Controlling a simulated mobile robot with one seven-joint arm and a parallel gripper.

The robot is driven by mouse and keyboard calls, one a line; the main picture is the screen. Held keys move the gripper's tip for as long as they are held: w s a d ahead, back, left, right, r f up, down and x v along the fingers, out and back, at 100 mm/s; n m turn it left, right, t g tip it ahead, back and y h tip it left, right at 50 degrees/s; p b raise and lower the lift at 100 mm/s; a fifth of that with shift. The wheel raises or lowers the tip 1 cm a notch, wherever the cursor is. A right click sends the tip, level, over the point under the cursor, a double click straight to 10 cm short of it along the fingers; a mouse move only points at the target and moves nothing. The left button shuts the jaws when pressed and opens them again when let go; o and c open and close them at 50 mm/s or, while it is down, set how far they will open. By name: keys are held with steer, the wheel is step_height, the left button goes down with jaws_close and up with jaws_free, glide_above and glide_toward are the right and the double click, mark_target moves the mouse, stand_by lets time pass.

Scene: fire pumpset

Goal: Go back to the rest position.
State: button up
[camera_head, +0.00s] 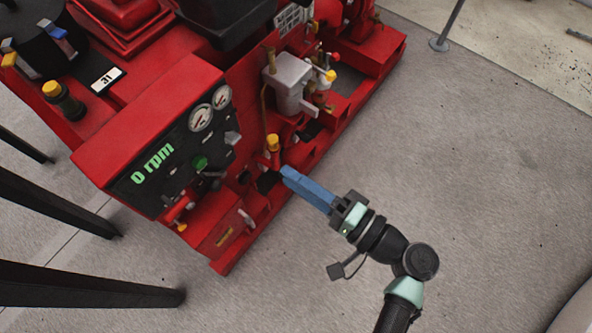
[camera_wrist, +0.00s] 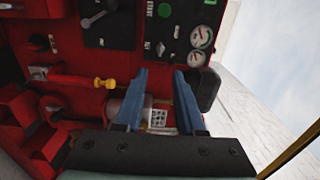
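My gripper (camera_head: 287,173) reaches from the lower right toward the red pump unit (camera_head: 135,100). Its blue fingertips are close to the unit's side, by a black part (camera_head: 267,182); I cannot tell whether they touch it. In the wrist view, the two blue fingers of my gripper (camera_wrist: 160,72) stand apart with a gap between them. The gripper is open and nothing shows held. The unit's red body also shows behind the fingers in the wrist view (camera_wrist: 52,67).
The control panel (camera_head: 165,165) reads 0 rpm. A yellow-tipped red lever (camera_head: 272,143) stands just above the fingertips; a yellow tip (camera_wrist: 105,83) shows left of the fingers. Black bars (camera_head: 60,205) lie at left, a grey post (camera_head: 447,28) at upper right. The grey floor (camera_head: 490,160) at right is clear.

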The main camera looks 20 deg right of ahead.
steer(key=w+a+r+n+h, duration=0.2)
steer(key=w+r+n+h, duration=0.4)
steer(key=w+r, duration=1)
step_height(320, 180, up, 13)
steer(key=a+n+t, duration=0.2)
steer(key=n+t, duration=0.1)
steer(key=t, duration=0.1)
steer(key=s+a+r+n+t+h, duration=0.15)
steer(key=s+r+t, duration=0.45)
steer(key=r, duration=0.8)
steer(key=s+a+r+t+h, duration=0.25)
steer(key=s+r, duration=0.55)
steer(key=r, duration=0.5)
step_height(320, 180, up, 33)
steer(key=w+p, duration=0.1)
steer(key=p, duration=3.3)
steer(key=shift+d+h, duration=0.2)
steer(key=shift+h, duration=0.1)
steer(key=shift+o, duration=0.3)
steer(key=shift+f, duration=0.1)
